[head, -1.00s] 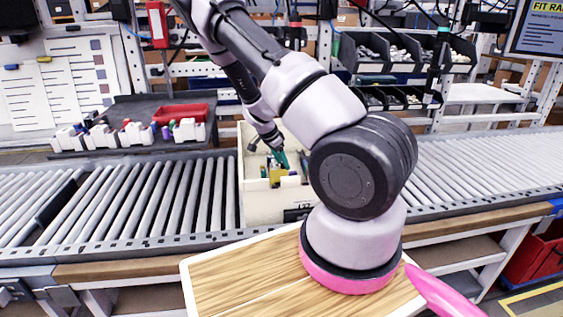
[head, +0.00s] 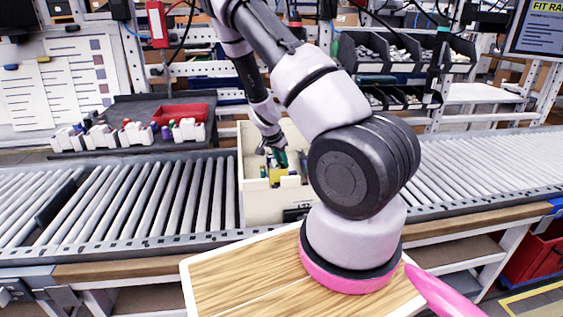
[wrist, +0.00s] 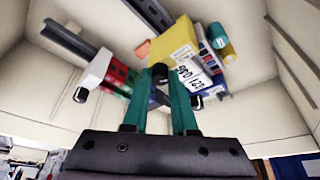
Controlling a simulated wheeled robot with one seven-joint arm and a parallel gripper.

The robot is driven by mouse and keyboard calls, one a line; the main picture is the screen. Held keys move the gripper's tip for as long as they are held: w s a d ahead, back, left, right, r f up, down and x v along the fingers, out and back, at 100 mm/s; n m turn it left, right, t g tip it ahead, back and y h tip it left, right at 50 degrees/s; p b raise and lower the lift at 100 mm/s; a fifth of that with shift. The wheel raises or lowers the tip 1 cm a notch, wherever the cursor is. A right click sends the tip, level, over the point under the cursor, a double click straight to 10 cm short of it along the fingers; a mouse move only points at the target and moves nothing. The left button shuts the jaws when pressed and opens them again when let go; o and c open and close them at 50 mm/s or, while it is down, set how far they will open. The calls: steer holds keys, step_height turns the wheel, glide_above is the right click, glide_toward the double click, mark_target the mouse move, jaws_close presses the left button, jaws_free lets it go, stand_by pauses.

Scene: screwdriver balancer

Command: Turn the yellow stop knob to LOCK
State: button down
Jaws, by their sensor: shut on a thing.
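My gripper (head: 281,160) reaches down into a cream bin (head: 262,208) on the roller conveyor. In the wrist view its two teal fingers (wrist: 166,75) meet the near end of a yellow block-shaped piece (wrist: 172,42) with a white label, and are shut on it. The exact contact is partly hidden by the fingertips. The yellow piece also shows low in the bin in the head view (head: 275,175). I cannot tell whether it is the stop knob. No LOCK mark is readable.
In the wrist view a red, green and white piece (wrist: 118,78) lies left of the fingers and a teal cylinder (wrist: 217,36) lies right. The bin walls are close around my gripper. A dark tray (head: 125,110) with small parts stands left, behind the rollers.

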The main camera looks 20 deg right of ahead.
steer(key=n+t+y, duration=0.1)
steer(key=n, duration=0.2)
steer(key=shift+s+d+n, duration=0.1)
steer(key=shift+d+n, duration=0.05)
steer(key=shift+n, duration=0.25)
steer(key=n+t+y, duration=0.1)
steer(key=n, duration=0.2)
steer(key=shift+s+d+n, duration=0.1)
steer(key=shift+d+n, duration=0.05)
steer(key=shift+n, duration=0.15)
steer(key=n+y, duration=0.1)
steer(key=n, duration=0.2)
steer(key=shift+d+n+t, duration=0.15)
steer(key=shift+n+t, duration=0.15)
steer(key=shift+n+y, duration=0.8)
steer(key=shift+n, duration=1.1)
steer(key=c, duration=0.7)
jaws_free()
